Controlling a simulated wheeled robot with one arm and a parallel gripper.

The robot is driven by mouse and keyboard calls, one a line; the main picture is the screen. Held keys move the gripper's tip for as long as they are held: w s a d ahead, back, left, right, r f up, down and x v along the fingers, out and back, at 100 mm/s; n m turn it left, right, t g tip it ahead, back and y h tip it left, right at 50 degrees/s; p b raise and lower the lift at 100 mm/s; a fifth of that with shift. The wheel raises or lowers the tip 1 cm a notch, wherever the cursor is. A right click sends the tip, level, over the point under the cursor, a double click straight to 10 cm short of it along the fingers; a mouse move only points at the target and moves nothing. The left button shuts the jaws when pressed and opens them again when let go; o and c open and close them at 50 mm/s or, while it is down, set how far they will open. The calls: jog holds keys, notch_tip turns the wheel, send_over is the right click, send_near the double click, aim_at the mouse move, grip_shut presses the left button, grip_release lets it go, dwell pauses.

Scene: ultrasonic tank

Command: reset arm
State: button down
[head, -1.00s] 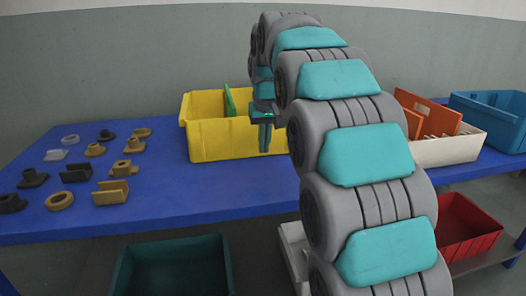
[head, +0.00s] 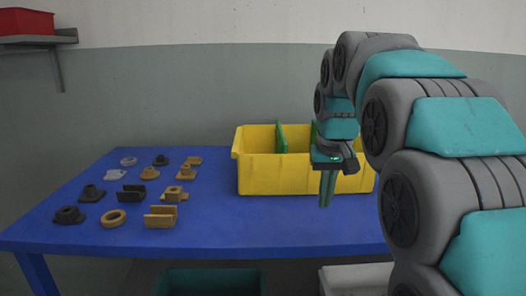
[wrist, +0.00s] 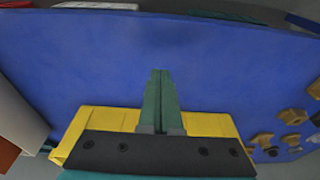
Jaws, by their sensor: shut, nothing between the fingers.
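My gripper (head: 327,188) hangs from my arm in front of the yellow bin in the head view, pointing down above the blue table (head: 250,228). Its green fingers are closed together with nothing between them. In the wrist view the closed fingers (wrist: 160,85) point over bare blue table. The yellow bin (head: 275,178) stands on the table behind the gripper and also shows at the bottom of the wrist view (wrist: 100,120). My arm hides the right part of the table.
Several brown and black parts, such as a tan block (head: 160,217) and a ring (head: 114,218), lie on the left of the table. A dark green crate (head: 208,280) and a pale box (head: 352,278) sit below. A red bin (head: 27,21) is on a wall shelf. The table's front middle is clear.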

jog(key=s+f+g, duration=0.1)
jog(key=s+f, duration=0.5)
jog(key=s, duration=0.5)
jog(key=s+f+g, duration=0.1)
jog(key=s+f, duration=0.6)
jog(key=s, duration=0.4)
jog(key=s+f+g, duration=0.1)
jog(key=s+f, duration=0.6)
jog(key=s, duration=0.4)
jog(key=shift+f+g, duration=0.2)
jog(key=shift+g, duration=0.2)
